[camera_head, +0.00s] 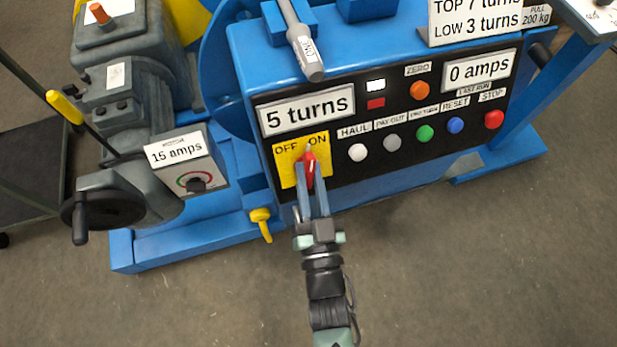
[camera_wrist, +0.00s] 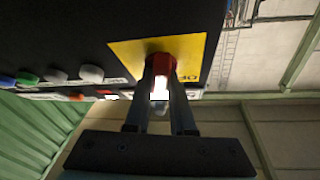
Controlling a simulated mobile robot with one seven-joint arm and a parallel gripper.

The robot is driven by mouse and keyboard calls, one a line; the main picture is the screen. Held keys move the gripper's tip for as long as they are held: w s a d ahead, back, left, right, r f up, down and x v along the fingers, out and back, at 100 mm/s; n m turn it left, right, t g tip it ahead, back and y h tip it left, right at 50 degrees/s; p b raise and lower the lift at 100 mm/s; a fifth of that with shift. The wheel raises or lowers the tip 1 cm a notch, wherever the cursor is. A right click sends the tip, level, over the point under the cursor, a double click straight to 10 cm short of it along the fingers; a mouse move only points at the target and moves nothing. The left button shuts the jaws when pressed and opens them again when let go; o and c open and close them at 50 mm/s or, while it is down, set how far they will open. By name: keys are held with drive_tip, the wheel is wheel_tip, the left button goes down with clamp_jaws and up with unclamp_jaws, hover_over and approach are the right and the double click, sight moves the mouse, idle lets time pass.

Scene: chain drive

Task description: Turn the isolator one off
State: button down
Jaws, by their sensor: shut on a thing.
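The isolator is a red rotary handle (camera_head: 308,168) on a yellow plate (camera_head: 286,170) marked OFF at left and ON at right, at the left end of a black control panel. The handle points up, towards the ON side. My gripper (camera_head: 309,185) reaches it from below and is shut on the red handle. In the wrist view the red handle (camera_wrist: 160,68) sits between the two fingers, in front of the yellow plate (camera_wrist: 125,52). The fingers hide part of the handle.
The panel has a row of buttons, white (camera_head: 357,152) nearest the isolator and red stop (camera_head: 494,119) far right. A yellow lever (camera_head: 261,222) hangs below left. A motor box (camera_head: 190,165) reading 15 amps stands left. The floor in front is clear.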

drive_tip(key=n+g+y, duration=0.1)
drive_tip(key=n+y, duration=0.1)
drive_tip(key=n, duration=0.2)
drive_tip(key=n+y, duration=0.3)
drive_tip(key=n, duration=0.1)
drive_tip(key=shift+g+y, duration=0.3)
drive_tip(key=shift+g, duration=0.1)
drive_tip(key=n+g+y, duration=0.1)
drive_tip(key=n, duration=0.2)
drive_tip(key=n+g+y, duration=0.1)
drive_tip(key=n, duration=0.2)
drive_tip(key=n+g+y, duration=0.1)
drive_tip(key=n+g, duration=0.1)
drive_tip(key=n, duration=0.1)
drive_tip(key=shift+w+d+p, duration=0.15)
drive_tip(key=shift+d+p, duration=0.1)
drive_tip(key=shift+p, duration=0.15)
drive_tip(key=shift+n+y, duration=0.3)
drive_tip(key=c, duration=0.8)
unclamp_jaws()
drive_tip(key=shift+o, duration=0.2)
drive_tip(key=shift+d, duration=0.1)
drive_tip(key=v, duration=1.3)
drive_tip(key=shift+r, duration=0.25)
